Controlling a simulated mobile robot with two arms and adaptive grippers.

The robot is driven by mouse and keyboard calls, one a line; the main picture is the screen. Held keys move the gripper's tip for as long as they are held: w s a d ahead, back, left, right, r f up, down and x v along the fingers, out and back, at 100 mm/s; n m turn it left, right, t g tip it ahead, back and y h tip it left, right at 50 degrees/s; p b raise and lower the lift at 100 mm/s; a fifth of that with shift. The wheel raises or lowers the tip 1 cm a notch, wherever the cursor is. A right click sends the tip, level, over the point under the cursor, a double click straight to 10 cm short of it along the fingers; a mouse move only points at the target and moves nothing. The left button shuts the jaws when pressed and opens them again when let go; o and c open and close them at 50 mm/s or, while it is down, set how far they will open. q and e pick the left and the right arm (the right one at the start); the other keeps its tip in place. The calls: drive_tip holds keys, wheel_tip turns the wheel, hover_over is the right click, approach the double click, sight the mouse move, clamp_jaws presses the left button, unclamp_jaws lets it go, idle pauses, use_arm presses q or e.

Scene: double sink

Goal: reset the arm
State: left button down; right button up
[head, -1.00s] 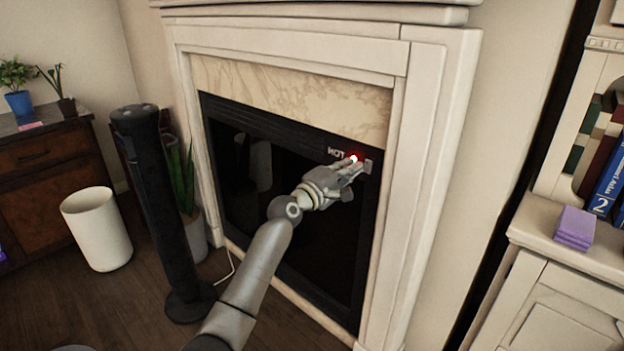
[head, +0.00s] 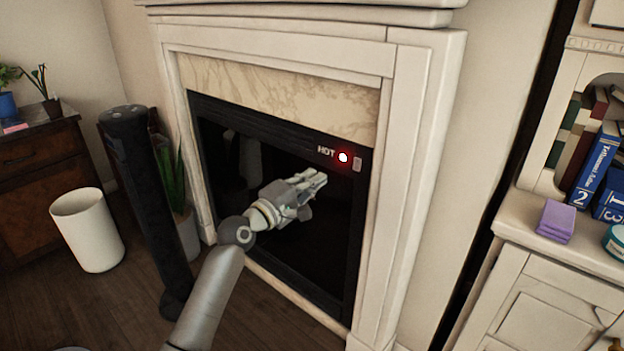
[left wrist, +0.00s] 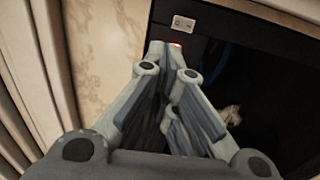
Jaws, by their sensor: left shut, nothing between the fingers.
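My left arm (head: 207,300) reaches in from the lower left of the head view. My left gripper (head: 318,179) is shut and empty, in front of the dark fireplace glass. It is below and left of a glowing red light (head: 344,158) beside the word "HOT", apart from it in the picture. In the left wrist view the shut fingers (left wrist: 168,62) point toward the panel, with a sliver of red glow just beyond them and a small switch (left wrist: 183,23) above. My right gripper is not in view.
The fireplace (head: 418,165) has a pale surround. A black tower (head: 148,200) and a white bin (head: 88,230) stand at left. A shelf unit at right holds books (head: 598,165) and a purple block (head: 556,220). Open floor lies between bin and tower.

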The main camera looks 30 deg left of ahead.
use_arm(q)
drive_tip(key=shift+f, duration=0.1)
idle(0.3)
